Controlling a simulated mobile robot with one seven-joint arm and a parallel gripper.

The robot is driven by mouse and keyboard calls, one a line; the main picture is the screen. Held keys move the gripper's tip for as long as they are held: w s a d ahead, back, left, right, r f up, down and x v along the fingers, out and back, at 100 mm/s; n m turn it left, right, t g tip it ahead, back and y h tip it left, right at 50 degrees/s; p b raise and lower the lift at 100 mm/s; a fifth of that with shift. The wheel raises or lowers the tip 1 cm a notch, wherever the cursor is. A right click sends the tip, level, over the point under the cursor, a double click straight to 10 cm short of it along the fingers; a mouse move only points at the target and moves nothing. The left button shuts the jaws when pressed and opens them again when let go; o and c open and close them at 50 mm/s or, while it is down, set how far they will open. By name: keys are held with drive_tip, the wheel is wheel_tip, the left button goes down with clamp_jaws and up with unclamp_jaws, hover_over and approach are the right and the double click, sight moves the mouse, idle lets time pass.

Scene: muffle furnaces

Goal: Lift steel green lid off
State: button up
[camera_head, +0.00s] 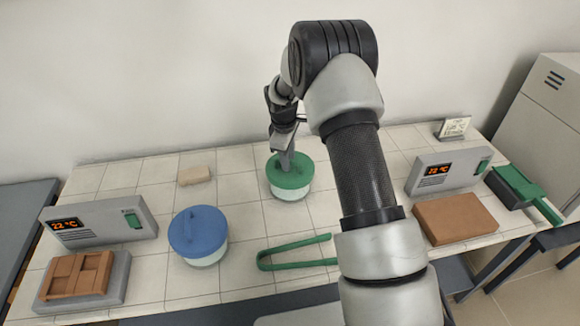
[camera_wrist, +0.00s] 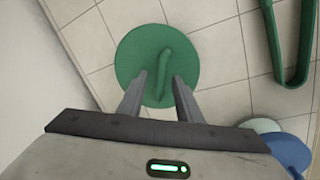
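The round green lid (camera_head: 297,178) sits level on a pale container (camera_head: 290,195) near the middle of the tiled table. In the wrist view the lid (camera_wrist: 130,57) has a raised green bar handle (camera_wrist: 162,68) across its middle. My gripper (camera_head: 284,163) points down over the lid. In the wrist view my gripper (camera_wrist: 160,77) is open, with one finger on each side of the handle and gaps between. In the head view the fingers hide part of the handle.
A blue-lidded container (camera_head: 198,232) stands front left of the green one, and green tongs (camera_head: 295,250) lie in front. Furnace control boxes with displays (camera_head: 98,222) (camera_head: 447,172) stand at left and right. A small beige block (camera_head: 194,175) lies at the back left.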

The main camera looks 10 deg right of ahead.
drive_tip(key=shift+f, duration=0.25)
clamp_jaws()
wheel_tip(320, 180, up, 14)
drive_tip(key=p, duration=0.1)
drive_tip(key=shift+p, duration=0.35)
idle(0.7)
